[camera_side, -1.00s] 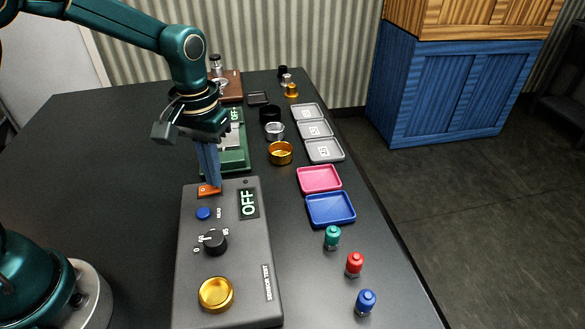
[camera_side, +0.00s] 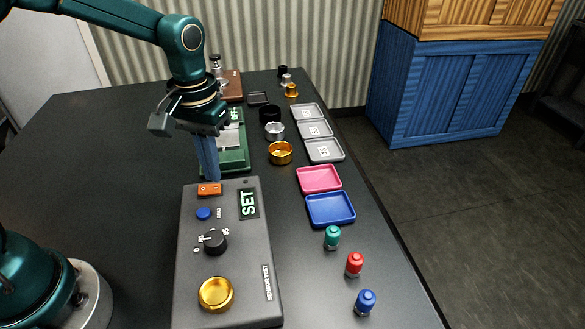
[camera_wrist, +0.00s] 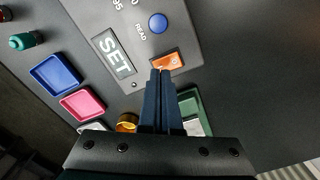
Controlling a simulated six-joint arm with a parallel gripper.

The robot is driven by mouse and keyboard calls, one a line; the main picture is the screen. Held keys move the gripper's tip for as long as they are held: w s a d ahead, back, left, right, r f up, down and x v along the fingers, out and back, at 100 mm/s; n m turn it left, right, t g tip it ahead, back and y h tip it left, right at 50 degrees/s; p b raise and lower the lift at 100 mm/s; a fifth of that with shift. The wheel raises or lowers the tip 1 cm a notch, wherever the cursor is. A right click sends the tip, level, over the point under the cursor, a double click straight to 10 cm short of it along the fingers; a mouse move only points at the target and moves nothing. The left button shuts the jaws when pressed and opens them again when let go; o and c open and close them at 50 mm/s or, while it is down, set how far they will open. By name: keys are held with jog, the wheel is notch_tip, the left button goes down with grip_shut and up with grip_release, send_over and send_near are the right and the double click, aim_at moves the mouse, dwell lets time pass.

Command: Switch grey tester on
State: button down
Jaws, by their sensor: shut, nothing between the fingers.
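The grey tester (camera_side: 250,265) lies on the black table in the side view, and its display (camera_side: 248,204) reads SET. Its orange rocker switch (camera_side: 209,189) is at the far end, above the blue READ button (camera_side: 204,213), the black dial (camera_side: 215,241) and a gold cup (camera_side: 216,294). My gripper (camera_side: 212,178) is shut and empty, its tips just above and behind the orange switch. In the wrist view the fingertips (camera_wrist: 161,72) are close to the orange switch (camera_wrist: 168,62); whether they touch it is unclear.
A green tester (camera_side: 236,158) stands behind the grey one. Green, red and blue capped parts stand near the right edge. The table's left side is clear.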

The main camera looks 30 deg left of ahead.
jog(key=shift+r, duration=2.45)
notch_tip(320, 180, up, 4)
jog(key=t, duration=0.1)
send_over(216, 188)
jog(key=s, duration=0.1)
jog(key=s+r+t, duration=0.2)
jog(key=s+r, duration=0.1)
jog(key=s, duration=0.2)
jog(key=s+f+m+t, duration=0.2)
jog(key=s+f+m, duration=0.1)
jog(key=s, duration=0.4)
jog(key=shift+s+t, duration=0.3)
jog(key=shift+s, duration=0.05)
